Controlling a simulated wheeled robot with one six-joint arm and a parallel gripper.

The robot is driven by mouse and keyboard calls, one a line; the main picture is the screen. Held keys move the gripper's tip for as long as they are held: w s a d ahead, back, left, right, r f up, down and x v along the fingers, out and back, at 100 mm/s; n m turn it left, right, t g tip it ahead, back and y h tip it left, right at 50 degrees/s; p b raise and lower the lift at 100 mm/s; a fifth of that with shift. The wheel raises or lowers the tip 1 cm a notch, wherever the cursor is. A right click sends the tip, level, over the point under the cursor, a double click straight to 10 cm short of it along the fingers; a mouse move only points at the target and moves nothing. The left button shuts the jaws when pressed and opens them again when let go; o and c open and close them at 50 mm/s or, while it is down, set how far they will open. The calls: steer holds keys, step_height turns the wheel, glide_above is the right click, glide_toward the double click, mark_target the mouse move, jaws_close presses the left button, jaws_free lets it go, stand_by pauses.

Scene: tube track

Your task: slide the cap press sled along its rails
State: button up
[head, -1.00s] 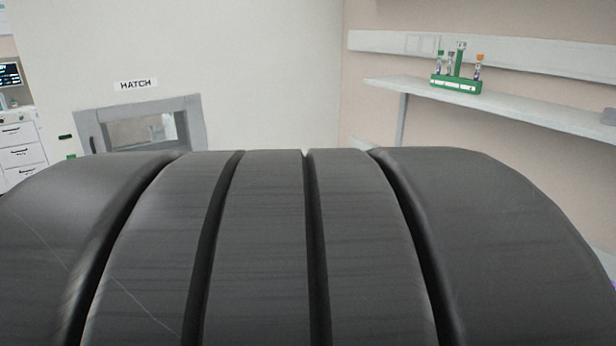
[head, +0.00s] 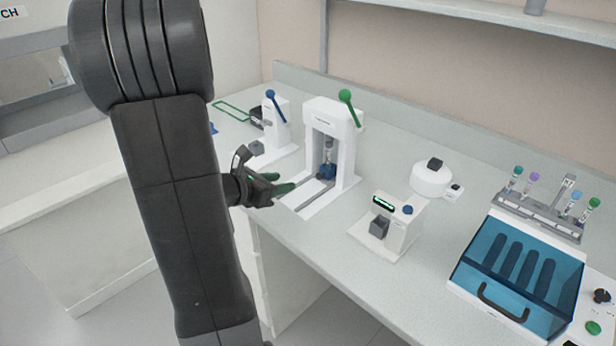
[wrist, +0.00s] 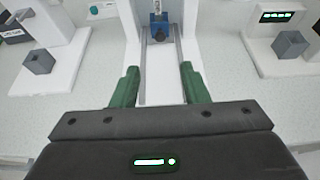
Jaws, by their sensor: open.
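The cap press (head: 340,150) is a white frame with a green-knobbed lever, standing on the bench in the head view. Its blue sled (head: 327,171) sits at the inner end of the rails (head: 316,193), under the press head, with a tube upright above it. The sled (wrist: 159,24) also shows at the top centre of the wrist view, with the rails (wrist: 178,52) running towards me. My gripper (head: 288,190) is at the front end of the rails. Its green fingers (wrist: 158,84) are open and empty, one on each side of the rails, apart from the sled.
A smaller press with a blue lever (head: 274,117) stands to the left. A white device with a green display (head: 392,222) and a round white device (head: 432,180) stand to the right. Further right are a tube rack (head: 540,212) and a blue-lidded box (head: 520,273).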

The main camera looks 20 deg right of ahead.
mark_target(318, 176)
steer(key=x, duration=1.3)
steer(key=shift+w+d+p, duration=0.15)
steer(key=shift+d+p, duration=0.2)
steer(key=shift+p, duration=0.05)
steer(key=shift+c, duration=0.2)
steer(key=shift+a, duration=0.1)
jaws_close()
